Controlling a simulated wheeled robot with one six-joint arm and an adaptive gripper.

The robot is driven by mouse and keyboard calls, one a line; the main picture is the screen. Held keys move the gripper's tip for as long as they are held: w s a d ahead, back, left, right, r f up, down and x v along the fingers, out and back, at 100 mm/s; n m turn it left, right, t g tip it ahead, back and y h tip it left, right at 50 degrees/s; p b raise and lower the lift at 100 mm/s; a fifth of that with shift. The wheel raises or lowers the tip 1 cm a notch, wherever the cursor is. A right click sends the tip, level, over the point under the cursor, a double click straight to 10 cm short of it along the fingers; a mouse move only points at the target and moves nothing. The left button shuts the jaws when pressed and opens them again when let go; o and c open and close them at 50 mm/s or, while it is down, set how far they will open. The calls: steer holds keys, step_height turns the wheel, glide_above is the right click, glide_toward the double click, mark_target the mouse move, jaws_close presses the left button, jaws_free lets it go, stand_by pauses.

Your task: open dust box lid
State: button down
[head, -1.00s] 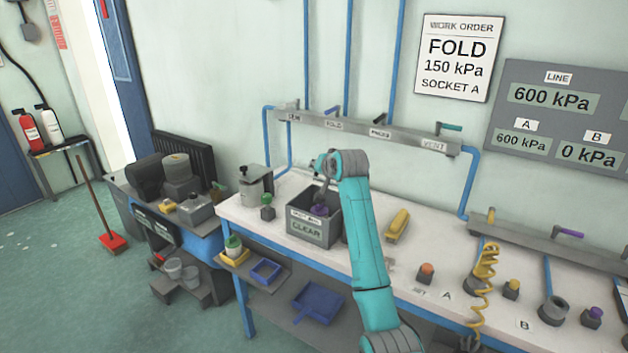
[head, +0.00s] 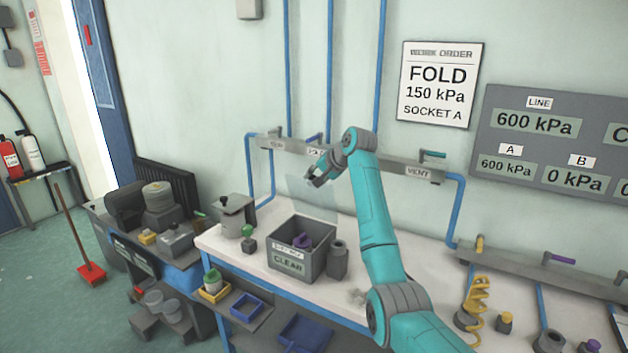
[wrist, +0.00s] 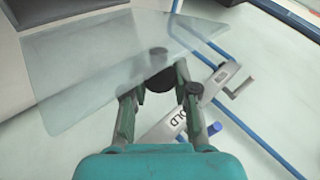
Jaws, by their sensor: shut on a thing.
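The dust box (head: 319,261) is a grey open-topped box with a "CLEAR" label on its front, standing on the white bench. A purple-topped part (head: 302,241) shows inside it. The lid (head: 310,205) is a clear, glassy panel raised steeply above the back of the box; it fills much of the wrist view (wrist: 95,65). My gripper (head: 317,181) is up at the lid's top edge. In the wrist view its fingers (wrist: 165,82) are closed around the lid's dark knob (wrist: 158,55). Whether the lid is still hinged to the box is unclear.
A grey cylinder (head: 338,262) stands right beside the box. The valve rail (head: 400,168) runs along the wall close behind my gripper and arm.

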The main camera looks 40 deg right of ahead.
stand_by(0.4)
steer(key=c, duration=0.9)
jaws_free()
steer(key=shift+o, duration=0.2)
steer(key=v, duration=1.1)
steer(key=shift+s+r, duration=0.25)
steer(key=shift+r, duration=0.1)
